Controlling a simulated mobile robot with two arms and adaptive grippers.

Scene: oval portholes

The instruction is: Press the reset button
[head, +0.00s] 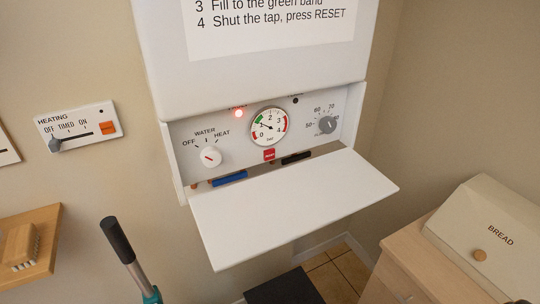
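A white boiler (250,75) hangs on the wall, with its lower front flap (290,205) folded down and its control panel showing. A small red button (269,155) with tiny unreadable lettering sits on the panel just below the round pressure gauge (269,126); it looks like the reset button. A red lamp (239,113) glows at the gauge's upper left. The gauge has a green band and a red band; its needle appears to point near 1. Neither of my grippers is in the head view.
The panel also has a water/heat knob (210,157) and a grey temperature knob (326,125). A blue tap handle (229,178) and a black one (296,158) sit below. A heating control (80,126) is at left; a bread bin (490,240) stands on a cabinet at right.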

